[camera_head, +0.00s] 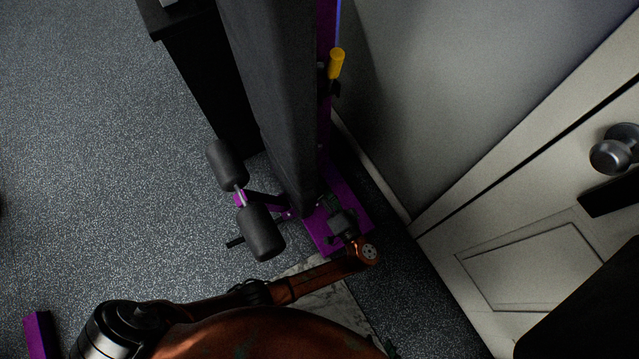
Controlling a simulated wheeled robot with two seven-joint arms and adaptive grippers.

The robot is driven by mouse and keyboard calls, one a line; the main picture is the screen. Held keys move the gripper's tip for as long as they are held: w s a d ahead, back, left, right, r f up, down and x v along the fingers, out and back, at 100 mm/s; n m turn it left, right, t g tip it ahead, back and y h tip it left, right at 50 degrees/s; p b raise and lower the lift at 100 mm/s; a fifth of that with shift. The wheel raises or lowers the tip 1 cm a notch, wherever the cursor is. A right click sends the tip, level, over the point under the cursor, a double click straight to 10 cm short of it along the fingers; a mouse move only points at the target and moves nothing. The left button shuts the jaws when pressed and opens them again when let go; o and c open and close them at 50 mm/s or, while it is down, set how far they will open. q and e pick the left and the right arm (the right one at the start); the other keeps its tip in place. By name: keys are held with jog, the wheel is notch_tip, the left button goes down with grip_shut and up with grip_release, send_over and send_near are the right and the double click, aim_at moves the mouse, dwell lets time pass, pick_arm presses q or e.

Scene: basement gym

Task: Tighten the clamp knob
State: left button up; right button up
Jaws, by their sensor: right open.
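A gym bench stands on end, with a long black pad (275,100) and a purple frame (350,200). A yellow grip (336,63) sticks out from the upper part of the frame, beside the pad. A short black piece (235,242) juts out to the left near the lower foam roller. I cannot tell for sure which part is the clamp knob.
Two black foam rollers (262,232) stick out left of the pad. A grey wall and a white door with a round knob (614,149) are close on the right. A purple piece (40,335) lies at the lower left. The speckled floor (110,160) on the left is clear.

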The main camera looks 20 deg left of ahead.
pick_arm(q)
jog(key=v, duration=0.7)
jog(key=shift+s+d, duration=0.15)
jog(key=shift+d, duration=0.05)
jog(key=shift+c, duration=0.5)
